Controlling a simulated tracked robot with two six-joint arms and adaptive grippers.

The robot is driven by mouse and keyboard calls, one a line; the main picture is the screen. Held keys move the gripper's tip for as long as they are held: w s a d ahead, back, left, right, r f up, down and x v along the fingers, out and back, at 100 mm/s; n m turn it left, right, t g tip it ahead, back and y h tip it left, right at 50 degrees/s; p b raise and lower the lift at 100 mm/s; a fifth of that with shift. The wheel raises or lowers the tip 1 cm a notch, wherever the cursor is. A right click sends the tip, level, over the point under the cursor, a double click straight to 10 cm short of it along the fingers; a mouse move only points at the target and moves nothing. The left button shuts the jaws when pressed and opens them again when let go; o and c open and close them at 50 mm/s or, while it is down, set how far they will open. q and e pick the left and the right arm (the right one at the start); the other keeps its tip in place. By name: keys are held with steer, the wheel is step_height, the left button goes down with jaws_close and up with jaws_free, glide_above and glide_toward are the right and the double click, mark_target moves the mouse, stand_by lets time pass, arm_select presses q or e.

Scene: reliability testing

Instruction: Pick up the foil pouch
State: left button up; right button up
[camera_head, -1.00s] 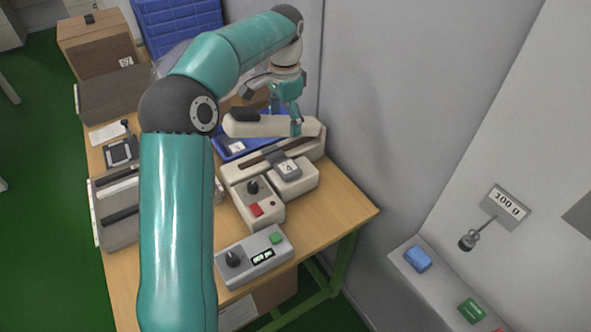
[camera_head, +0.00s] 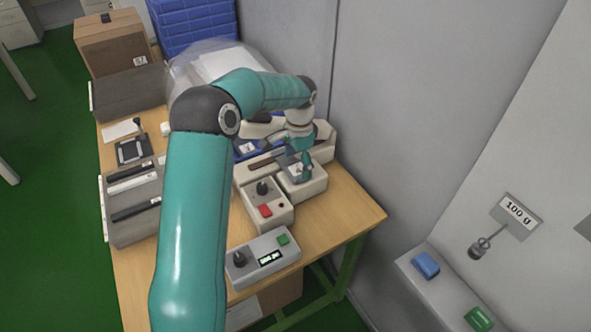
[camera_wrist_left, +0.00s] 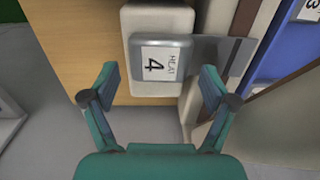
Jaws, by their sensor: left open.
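The foil pouch (camera_wrist_left: 178,57) is a flat grey packet with a white label reading HEAT 4. In the left wrist view it lies on a beige block, its grey tail stretching right onto the machine. In the head view the pouch (camera_head: 295,171) is partly hidden behind my left gripper (camera_head: 303,170), which is over it. In the wrist view my left gripper (camera_wrist_left: 159,84) is open and empty, one finger on each side and just short of the label. I cannot tell its exact height above the pouch. My right gripper is in neither view.
The beige sealing machine (camera_head: 325,148) supports the block. A control box with a red button (camera_head: 265,210) and a grey box with a display (camera_head: 265,258) stand nearby. A blue tray (camera_wrist_left: 270,55) lies beside the machine. A grey wall is close on the right.

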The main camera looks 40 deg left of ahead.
arm_select(q)
step_height(320, 180, down, 2)
steer(key=shift+f, duration=0.15)
steer(key=c, duration=0.9)
steer(key=shift+r, duration=0.2)
